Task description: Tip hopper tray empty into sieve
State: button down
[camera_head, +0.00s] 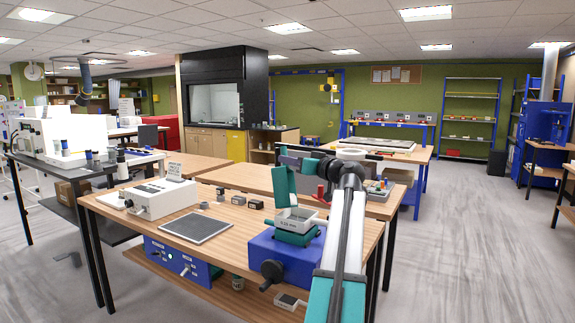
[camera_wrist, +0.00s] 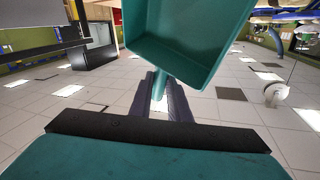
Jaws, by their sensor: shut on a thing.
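The teal hopper tray (camera_head: 284,183) is tipped steeply, nearly on end, above the sieve. In the wrist view its inside (camera_wrist: 185,45) looks bare teal, with no material seen in the part that shows. My gripper (camera_wrist: 168,98) is shut on the tray's handle (camera_wrist: 160,82). In the head view my wrist is above and right of the tray, and the fingers are hard to make out. The pale sieve (camera_head: 296,226), marked with a mesh size, sits on a teal base on the blue shaker (camera_head: 285,258). What lies in the sieve is too small to tell.
A white instrument box (camera_head: 162,198), a dark grey mat (camera_head: 197,226) and several small dark blocks (camera_head: 255,203) stand on the wooden bench (camera_head: 240,215) to the left. Bare bench shows between mat and shaker.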

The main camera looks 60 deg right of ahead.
jog(key=shift+s+d+f+b, duration=0.1)
jog(key=shift+s+b, duration=0.1)
jog(key=shift+b, duration=0.1)
jog(key=shift+s+d+t+b, duration=0.1)
jog(key=shift+s+t+b, duration=0.2)
jog(key=shift+b, duration=0.2)
jog(key=shift+s+d+f+m+t+b, duration=0.15)
jog(key=shift+s+m+b, duration=0.15)
jog(key=shift+b, duration=0.2)
jog(key=shift+s+d+f+m+t+b, duration=0.15)
jog(key=shift+s+m+b, duration=0.1)
jog(key=shift+b, duration=0.2)
jog(key=shift+s+h+b, duration=0.3)
jog(key=shift+b, duration=0.2)
jog(key=shift+s+d+f+m+t+h+b, duration=0.1)
jog(key=shift+s+d+m+t+h+b, duration=0.15)
jog(key=shift+s+b, duration=0.35)
jog(key=shift+s+d+f+m+t+h+b, duration=0.1)
jog(key=shift+s+m+t+b, duration=0.2)
jog(key=shift+b, duration=0.55)
jog(key=shift+s+d+b, duration=0.1)
jog(key=shift+s+b, duration=0.15)
jog(key=shift+b, duration=0.25)
